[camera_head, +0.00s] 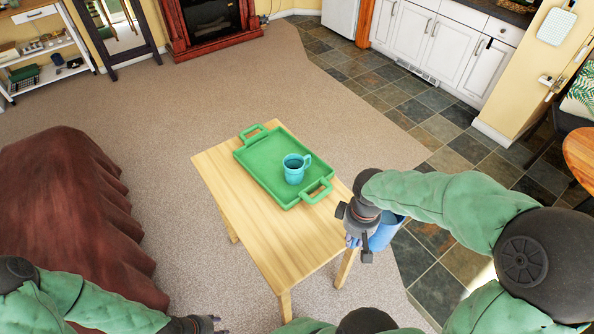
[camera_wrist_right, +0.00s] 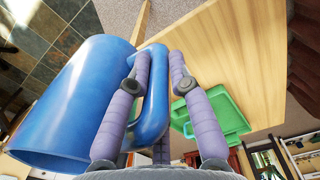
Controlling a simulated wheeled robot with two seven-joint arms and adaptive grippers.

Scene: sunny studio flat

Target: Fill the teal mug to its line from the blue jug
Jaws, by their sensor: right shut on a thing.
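The teal mug (camera_head: 292,175) stands upright on the green tray (camera_head: 262,172), near the tray's right end. I cannot make out its line or what is inside it. My right gripper (camera_head: 362,245) is at the table's right edge, shut on the handle of the blue jug (camera_head: 385,236). In the right wrist view its fingers (camera_wrist_right: 160,60) lie on both sides of the handle, and the jug (camera_wrist_right: 75,105) fills the left side. The jug is largely hidden by my arm in the head view. My left gripper (camera_head: 205,325) is at the bottom edge, partly cut off.
The tray lies on a light wooden table (camera_head: 275,255), whose front part is bare. A dark red draped piece of furniture (camera_head: 65,210) stands at left. Carpet and slate tiles (camera_head: 430,120) around the table are mostly clear.

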